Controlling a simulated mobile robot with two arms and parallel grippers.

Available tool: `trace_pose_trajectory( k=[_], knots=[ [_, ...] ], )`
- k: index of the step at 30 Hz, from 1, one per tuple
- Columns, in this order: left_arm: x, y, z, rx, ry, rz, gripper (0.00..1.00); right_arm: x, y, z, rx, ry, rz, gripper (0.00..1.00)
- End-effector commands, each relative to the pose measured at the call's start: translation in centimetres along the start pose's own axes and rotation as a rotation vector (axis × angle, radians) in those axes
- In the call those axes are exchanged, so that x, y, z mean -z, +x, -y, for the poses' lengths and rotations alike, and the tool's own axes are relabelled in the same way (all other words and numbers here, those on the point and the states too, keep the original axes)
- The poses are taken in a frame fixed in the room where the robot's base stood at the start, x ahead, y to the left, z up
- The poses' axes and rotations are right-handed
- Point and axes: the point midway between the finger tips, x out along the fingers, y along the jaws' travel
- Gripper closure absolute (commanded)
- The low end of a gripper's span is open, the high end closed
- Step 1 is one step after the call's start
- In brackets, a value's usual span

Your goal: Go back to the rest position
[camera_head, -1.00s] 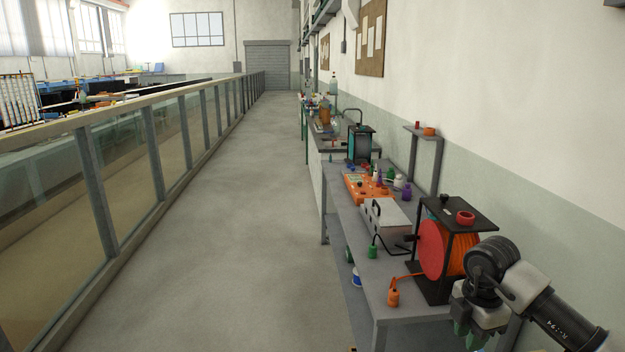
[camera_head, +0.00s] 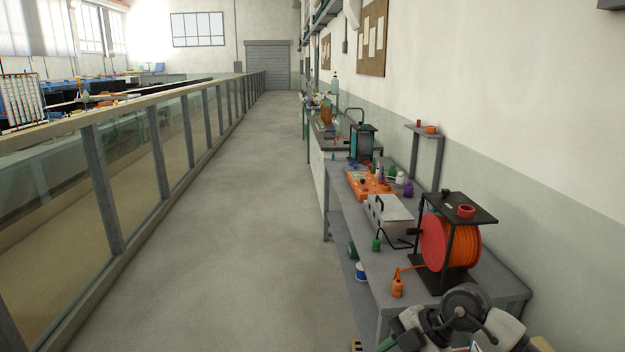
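My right arm shows at the bottom right of the head view, folded low in front of the near end of the grey workbench (camera_head: 505,290). Only its grey and white links show; the picture's lower edge cuts it off, and I see no gripper fingers. My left arm and gripper are not in view. No object of the task is named.
The grey floor (camera_head: 235,220) between is clear.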

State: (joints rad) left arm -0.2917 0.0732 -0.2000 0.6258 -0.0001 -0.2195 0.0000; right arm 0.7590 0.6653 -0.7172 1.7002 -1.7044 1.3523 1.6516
Motion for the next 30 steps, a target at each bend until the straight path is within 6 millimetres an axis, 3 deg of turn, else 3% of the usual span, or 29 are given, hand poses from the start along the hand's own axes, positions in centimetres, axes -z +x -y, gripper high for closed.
trace_pose_trajectory(
  k=[3, 6, 9, 12, 16, 20, 25, 30],
  knots=[
    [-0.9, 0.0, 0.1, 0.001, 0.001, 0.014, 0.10, 4.4, 2.0, -1.0, -0.185, -0.067, -0.200, 0.73],
    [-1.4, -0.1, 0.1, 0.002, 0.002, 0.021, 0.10, 8.6, 2.2, -2.4, -0.426, -0.090, -0.382, 0.73],
    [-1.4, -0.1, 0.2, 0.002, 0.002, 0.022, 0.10, 11.4, 0.9, -3.7, -0.705, -0.048, -0.518, 0.73],
    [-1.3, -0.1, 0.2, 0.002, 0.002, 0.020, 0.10, 12.2, -1.3, -4.5, -0.977, 0.062, -0.579, 0.73],
    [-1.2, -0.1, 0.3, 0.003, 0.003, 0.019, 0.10, 10.6, -3.9, -4.1, -1.278, 0.286, -0.549, 0.73],
    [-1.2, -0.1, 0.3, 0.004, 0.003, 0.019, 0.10, 6.9, -5.2, -1.6, -1.485, 0.594, -0.403, 0.73],
    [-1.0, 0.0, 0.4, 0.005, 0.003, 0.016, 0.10, 1.7, -4.0, 5.2, -1.527, 1.056, -0.078, 0.73],
    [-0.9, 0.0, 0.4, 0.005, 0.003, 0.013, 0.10, -0.2, -0.8, 14.3, -1.303, 1.444, 0.256, 0.73]
  ],
)
